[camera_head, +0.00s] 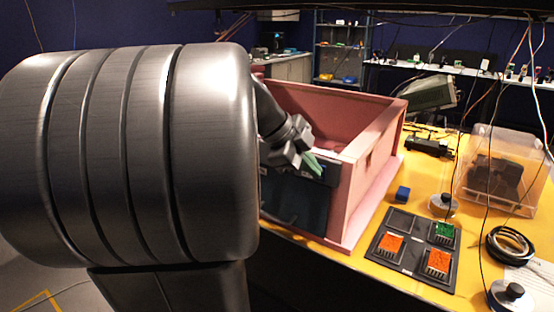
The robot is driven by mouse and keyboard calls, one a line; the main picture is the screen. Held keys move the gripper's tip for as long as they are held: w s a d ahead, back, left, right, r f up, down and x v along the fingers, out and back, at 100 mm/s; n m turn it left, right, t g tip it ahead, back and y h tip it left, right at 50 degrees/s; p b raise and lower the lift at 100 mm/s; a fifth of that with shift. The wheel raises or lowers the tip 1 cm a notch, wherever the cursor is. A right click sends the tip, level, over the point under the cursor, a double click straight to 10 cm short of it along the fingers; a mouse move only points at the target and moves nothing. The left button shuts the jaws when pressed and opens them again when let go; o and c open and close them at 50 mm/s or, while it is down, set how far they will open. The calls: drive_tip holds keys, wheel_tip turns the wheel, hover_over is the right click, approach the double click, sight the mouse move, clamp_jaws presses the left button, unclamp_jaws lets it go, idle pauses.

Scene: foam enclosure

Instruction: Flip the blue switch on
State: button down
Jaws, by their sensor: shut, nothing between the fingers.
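The pink foam enclosure (377,152) stands on the yellow table, open at the top, with a dark panel (296,202) on its front face. My gripper (314,165) is at the upper part of this front face, its green fingertips together and empty. The fingertips point down and right, close to the panel's upper right part. I cannot tell whether they touch it. I cannot clearly make out the blue switch. My gripper and arm cover part of the front face, and the left side of the enclosure is hidden.
A small blue block (403,194) lies on the yellow table (376,270) right of the enclosure. Beside it are a dark tray (411,257) with orange and green pieces, metal weights, a cable coil (510,246) and a clear bin (505,172). Thin wires hang at the right.

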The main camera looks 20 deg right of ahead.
drive_tip(key=shift+w+d+r+y+p, duration=0.2)
drive_tip(key=shift+d+r+y+p, duration=0.15)
drive_tip(key=shift+p, duration=0.35)
drive_tip(key=shift+w+f+g, duration=0.1)
drive_tip(key=shift+f+g, duration=0.1)
drive_tip(key=shift+g, duration=0.1)
drive_tip(key=shift+r, duration=0.1)
drive_tip(key=shift+r, duration=0.75)
